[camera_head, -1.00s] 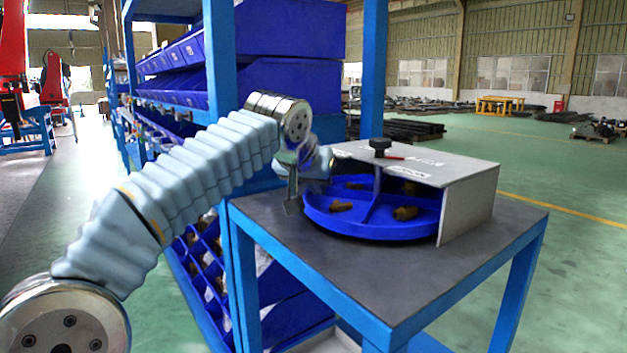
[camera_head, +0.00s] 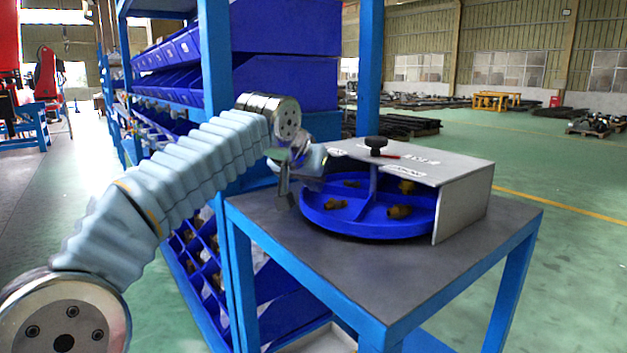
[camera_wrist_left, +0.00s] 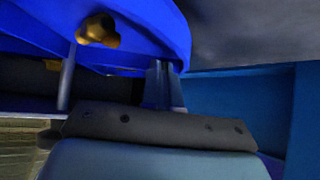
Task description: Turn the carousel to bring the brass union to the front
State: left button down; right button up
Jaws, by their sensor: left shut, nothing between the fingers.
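The carousel (camera_head: 368,227) is a round blue tray with dividers, partly under a grey cover (camera_head: 465,205) on a table. Brass-coloured fittings lie in its open compartments: one at the front left (camera_head: 335,204), one at the front right (camera_head: 399,211), and others farther back. I cannot tell which one is the union. My left gripper (camera_head: 284,186) is shut and empty, pointing down beside the carousel's left rim; I cannot tell whether it touches. In the left wrist view, the blue tray and a brass fitting (camera_wrist_left: 98,29) show above the gripper. My right gripper is not in view.
A black knob (camera_head: 376,146) and a red mark sit on top of the cover. The grey tabletop (camera_head: 375,275) is clear in front of the carousel. A blue rack (camera_head: 215,60) with bins stands close behind and left of my arm.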

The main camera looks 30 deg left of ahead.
pick_arm(q)
jog(key=shift+w, duration=0.15)
jog(key=shift+w+a+r+m+h+p, duration=0.1)
jog(key=shift+w+a+m+h+p, duration=0.1)
jog(key=shift+w+m+h+p, duration=0.3)
jog(key=shift+w+a+r+m+h+p, duration=0.1)
jog(key=shift+w+a+m+h+p, duration=0.15)
jog(key=shift+w+m+p, duration=0.35)
jog(key=shift+w+f+p, duration=0.1)
jog(key=shift+w+p, duration=0.15)
jog(key=shift+p, duration=0.2)
jog(key=shift+w+p, duration=0.75)
jog(key=shift+w, duration=0.3)
jog(key=shift+w+f, duration=0.1)
